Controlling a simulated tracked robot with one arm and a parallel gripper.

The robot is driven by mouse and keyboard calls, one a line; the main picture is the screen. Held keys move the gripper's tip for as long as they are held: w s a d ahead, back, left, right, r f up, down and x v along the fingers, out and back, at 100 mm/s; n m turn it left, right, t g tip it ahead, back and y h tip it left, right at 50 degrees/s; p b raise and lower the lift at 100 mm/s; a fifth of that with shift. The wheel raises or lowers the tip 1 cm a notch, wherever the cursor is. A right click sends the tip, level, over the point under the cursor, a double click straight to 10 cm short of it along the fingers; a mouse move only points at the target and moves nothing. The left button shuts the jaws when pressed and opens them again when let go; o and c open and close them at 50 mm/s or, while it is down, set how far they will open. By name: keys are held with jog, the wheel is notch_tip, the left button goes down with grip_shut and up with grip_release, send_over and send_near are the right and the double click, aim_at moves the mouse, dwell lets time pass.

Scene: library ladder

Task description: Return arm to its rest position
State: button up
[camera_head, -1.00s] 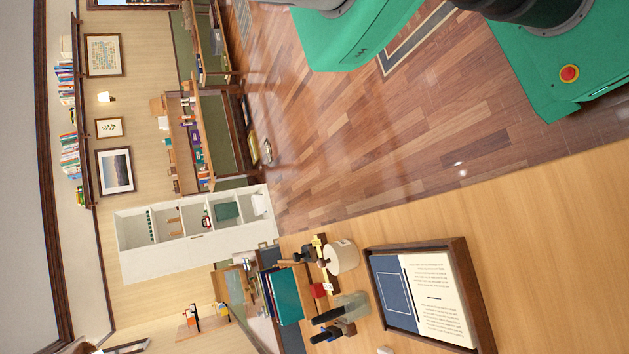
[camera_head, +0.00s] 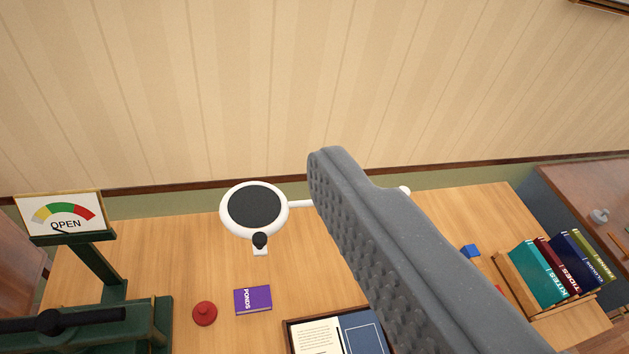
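One grey finger of my gripper (camera_head: 400,255), with a studded pad, crosses the camera view from the lower right up to the middle. Its pad faces left and shows bare, with nothing pressed against it. The other finger is out of the picture. The finger stands in front of the wooden desk (camera_head: 130,260) and hides part of it. I see nothing held. The rest of my arm does not show.
A dark green device (camera_head: 100,262) with an OPEN dial stands left. A white-rimmed black disc (camera_head: 254,207), red knob (camera_head: 204,314), purple book (camera_head: 253,300) and framed tray (camera_head: 288,333) occupy the desk. Several books (camera_head: 545,270) stand right. A striped wall (camera_head: 250,90) rises behind.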

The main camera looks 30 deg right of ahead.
jog(key=shift+s+r+m, duration=0.45)
jog(key=shift+r+m, duration=0.05)
notch_tip(320, 180, down, 2)
jog(key=shift+f+b, duration=0.1)
jog(key=shift+b, duration=0.95)
